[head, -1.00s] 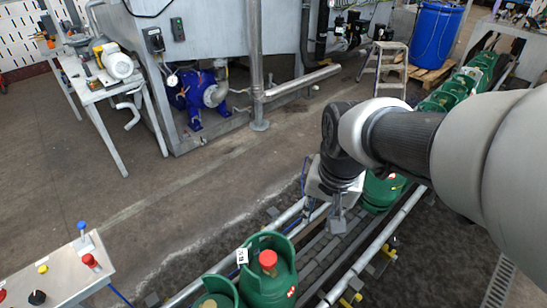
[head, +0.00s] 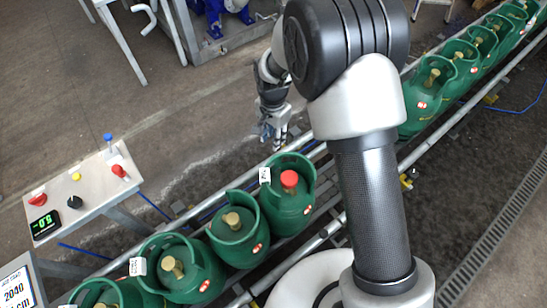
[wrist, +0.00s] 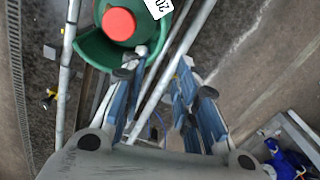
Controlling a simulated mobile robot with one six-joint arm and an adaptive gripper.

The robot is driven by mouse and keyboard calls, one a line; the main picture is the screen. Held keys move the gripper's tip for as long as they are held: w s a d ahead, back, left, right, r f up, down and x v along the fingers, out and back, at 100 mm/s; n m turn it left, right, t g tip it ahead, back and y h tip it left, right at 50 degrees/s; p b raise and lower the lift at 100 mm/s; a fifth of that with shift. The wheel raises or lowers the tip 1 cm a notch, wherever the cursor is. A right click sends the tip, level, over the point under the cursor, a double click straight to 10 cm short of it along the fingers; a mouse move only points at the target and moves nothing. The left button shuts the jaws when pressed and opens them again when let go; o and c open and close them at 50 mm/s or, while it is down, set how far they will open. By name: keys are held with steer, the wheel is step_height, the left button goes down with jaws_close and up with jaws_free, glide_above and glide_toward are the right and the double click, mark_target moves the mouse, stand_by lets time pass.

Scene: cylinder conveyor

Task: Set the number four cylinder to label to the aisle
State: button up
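Green gas cylinders stand upright on the conveyor (head: 335,226). One (head: 291,212) has a red cap and a white label (head: 265,174) on its collar, facing the aisle side at the upper left. A cylinder (head: 240,240) with a brass valve stands beside it. A third (head: 190,272) has another white label (head: 138,266). I cannot tell from the frames which is number four. My gripper (head: 274,137) is open and empty, just past the conveyor's aisle-side rail, apart from the red-capped cylinder. The wrist view shows its spread fingers (wrist: 163,80), with the red-capped cylinder (wrist: 95,45) above them.
A control panel (head: 85,187) with buttons and a display stands left of the conveyor. A screen (head: 17,290) is at the lower left. More green cylinders (head: 425,105) line the conveyor at the upper right. The aisle floor (head: 180,135) is mostly clear.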

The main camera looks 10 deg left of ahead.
mark_target(273, 158)
step_height(273, 158, down, 14)
steer(key=b, duration=0.2)
steer(key=shift+f+b, duration=0.2)
steer(key=shift+b, duration=0.2)
steer(key=shift+c, duration=0.5)
jaws_close()
steer(key=shift+w, duration=0.1)
